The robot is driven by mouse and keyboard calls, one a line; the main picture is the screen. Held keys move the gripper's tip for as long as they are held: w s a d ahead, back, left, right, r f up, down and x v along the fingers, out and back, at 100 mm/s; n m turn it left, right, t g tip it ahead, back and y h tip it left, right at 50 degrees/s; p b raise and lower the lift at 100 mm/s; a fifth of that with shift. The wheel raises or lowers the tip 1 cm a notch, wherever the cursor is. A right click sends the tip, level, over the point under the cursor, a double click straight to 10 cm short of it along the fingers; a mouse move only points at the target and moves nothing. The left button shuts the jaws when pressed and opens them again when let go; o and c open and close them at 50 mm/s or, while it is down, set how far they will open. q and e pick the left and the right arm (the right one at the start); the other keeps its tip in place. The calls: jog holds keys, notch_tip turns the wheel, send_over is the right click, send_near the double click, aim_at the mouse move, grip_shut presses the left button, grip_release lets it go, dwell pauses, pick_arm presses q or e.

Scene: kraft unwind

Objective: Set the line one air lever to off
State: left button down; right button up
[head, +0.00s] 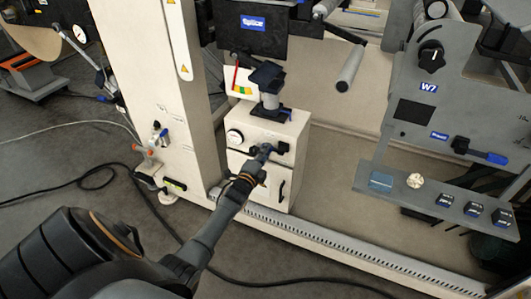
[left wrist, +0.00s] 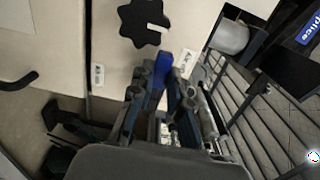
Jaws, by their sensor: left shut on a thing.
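A blue-handled lever (left wrist: 162,66) shows between the fingers of my left gripper (left wrist: 165,88) in the left wrist view. The fingers are shut on it and hide most of it. In the head view my left gripper (head: 262,158) reaches from the lower left to the front of a small cream cabinet (head: 258,128), and only a little blue shows at its tip. Small white labels (left wrist: 98,76) sit on the cabinet face, too small to read. I cannot tell the lever's setting. My right gripper is not in view.
A black knob (left wrist: 144,24) is just above the lever. More blue and orange handles (head: 152,150) sit on the cream column (head: 160,80). A grey panel (head: 440,100) with a shelf stands right. Black cable (head: 90,178) lies on the floor.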

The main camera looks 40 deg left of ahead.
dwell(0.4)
pick_arm(q)
jog(key=c, duration=1.3)
grip_release()
jog(key=shift+s, duration=0.1)
jog(key=v, duration=1.2)
jog(key=shift+d+r, duration=0.1)
